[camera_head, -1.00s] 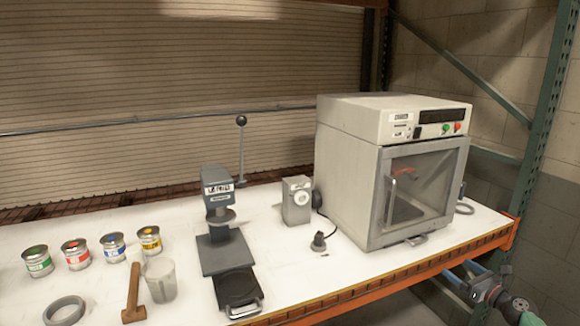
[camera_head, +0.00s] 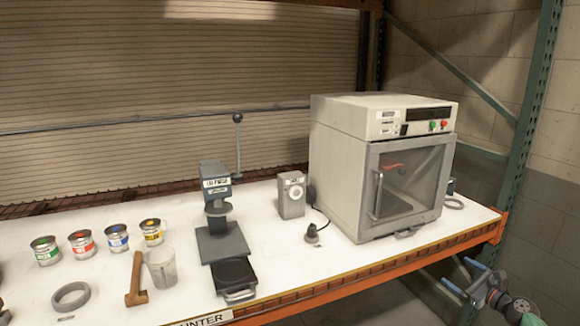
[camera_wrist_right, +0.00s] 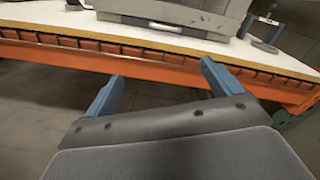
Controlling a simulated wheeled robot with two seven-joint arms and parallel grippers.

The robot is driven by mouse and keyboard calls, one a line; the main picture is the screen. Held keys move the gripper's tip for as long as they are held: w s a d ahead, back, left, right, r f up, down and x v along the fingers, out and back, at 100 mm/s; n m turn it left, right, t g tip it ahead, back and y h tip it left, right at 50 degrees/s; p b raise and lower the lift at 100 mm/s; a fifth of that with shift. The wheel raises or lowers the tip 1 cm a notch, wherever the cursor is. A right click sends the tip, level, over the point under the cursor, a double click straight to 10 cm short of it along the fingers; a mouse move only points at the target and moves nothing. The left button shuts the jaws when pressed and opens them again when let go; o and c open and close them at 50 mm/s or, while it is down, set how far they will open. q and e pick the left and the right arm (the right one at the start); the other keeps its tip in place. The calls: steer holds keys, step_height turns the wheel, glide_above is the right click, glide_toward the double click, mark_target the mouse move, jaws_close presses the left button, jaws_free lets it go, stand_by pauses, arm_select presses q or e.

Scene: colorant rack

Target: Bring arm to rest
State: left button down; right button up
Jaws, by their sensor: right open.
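My right gripper (camera_head: 459,278) is at the lower right of the head view, in front of and below the orange front beam of the shelf. In the right wrist view its two blue fingers (camera_wrist_right: 160,85) are spread wide with nothing between them. It points toward the shelf edge, apart from it. My left gripper does not show in either view.
The white shelf (camera_head: 300,262) has an orange front beam (camera_head: 385,263). A closed oven (camera_head: 400,190) stands at the right, a press (camera_head: 217,215) in the middle. Several paint cans, a beaker (camera_head: 161,268), a hammer (camera_head: 136,285) and a ring (camera_head: 71,296) are at the left. A green upright (camera_head: 532,130) stands right.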

steer(key=s+a+f+n+g+h, duration=0.35)
steer(key=s+a+f+n, duration=0.25)
steer(key=f+n, duration=0.35)
steer(key=s+a+f+n+g+h, duration=0.2)
steer(key=s+a+f+n+g, duration=0.2)
steer(key=s+a+f+n, duration=0.45)
steer(key=s+a+f+n+g+h, duration=0.25)
steer(key=s+a+f+n, duration=0.2)
steer(key=f+n, duration=0.7)
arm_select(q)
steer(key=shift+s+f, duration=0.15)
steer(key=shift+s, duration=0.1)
arm_select(e)
steer(key=s+a+f+g, duration=0.1)
steer(key=s+a+f, duration=0.4)
steer(key=s, duration=0.5)
steer(key=s+a+f+g+y, duration=0.1)
steer(key=s+a+f, duration=0.4)
steer(key=s, duration=0.5)
steer(key=s+a+f+g, duration=0.2)
steer(key=s+a+f, duration=0.4)
steer(key=s, duration=0.5)
steer(key=a+m, duration=0.1)
steer(key=a, duration=0.1)
steer(key=shift+a+g, duration=0.3)
steer(key=shift+a, duration=0.05)
steer(key=shift+s, duration=0.1)
